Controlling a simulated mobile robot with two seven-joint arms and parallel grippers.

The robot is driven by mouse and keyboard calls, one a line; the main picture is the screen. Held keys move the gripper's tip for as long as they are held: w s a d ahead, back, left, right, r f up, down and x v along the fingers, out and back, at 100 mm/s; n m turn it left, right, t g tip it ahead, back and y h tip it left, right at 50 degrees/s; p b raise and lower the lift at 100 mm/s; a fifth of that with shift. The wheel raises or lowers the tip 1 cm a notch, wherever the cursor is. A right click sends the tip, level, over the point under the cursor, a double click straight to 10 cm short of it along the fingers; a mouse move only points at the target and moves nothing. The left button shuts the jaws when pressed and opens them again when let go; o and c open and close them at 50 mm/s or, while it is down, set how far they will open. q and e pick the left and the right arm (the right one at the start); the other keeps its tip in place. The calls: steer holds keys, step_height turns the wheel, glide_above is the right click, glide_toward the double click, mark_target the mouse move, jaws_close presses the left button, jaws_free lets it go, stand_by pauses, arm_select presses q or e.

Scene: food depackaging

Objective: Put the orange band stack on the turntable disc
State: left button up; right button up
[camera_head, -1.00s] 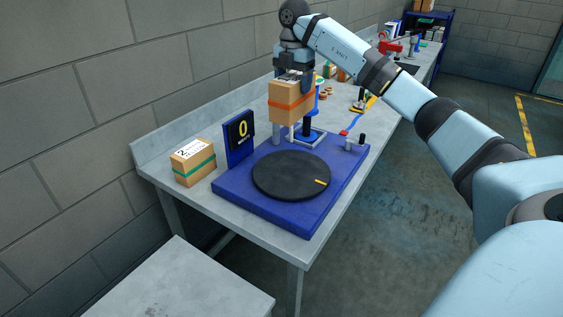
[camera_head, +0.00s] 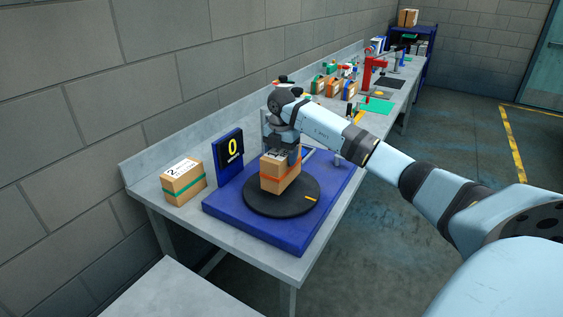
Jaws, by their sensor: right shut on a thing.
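The orange band stack (camera_head: 280,178) is a brown box-like stack with an orange band. My right gripper (camera_head: 281,150) is shut on its top from above. The stack is upright over the back part of the black turntable disc (camera_head: 272,206); I cannot tell whether its underside touches the disc. The disc, with a yellow mark near its right edge, sits on a blue base (camera_head: 259,234). My left gripper is not in view.
A second stack with a green band (camera_head: 183,182) stands on the table left of the blue base. A display reading 0 (camera_head: 229,151) stands behind the disc. Several banded boxes (camera_head: 333,87) and a red tool (camera_head: 369,72) are farther along the bench (camera_head: 147,159).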

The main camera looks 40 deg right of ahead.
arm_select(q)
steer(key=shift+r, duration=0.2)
arm_select(e)
step_height(320, 180, down, 3)
steer(key=shift+r, duration=0.2)
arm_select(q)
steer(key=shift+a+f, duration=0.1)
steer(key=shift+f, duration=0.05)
arm_select(e)
steer(key=shift+f, duration=0.15)
steer(key=shift+f, duration=0.1)
steer(key=o, duration=1.2)
steer(key=shift+c, duration=0.2)
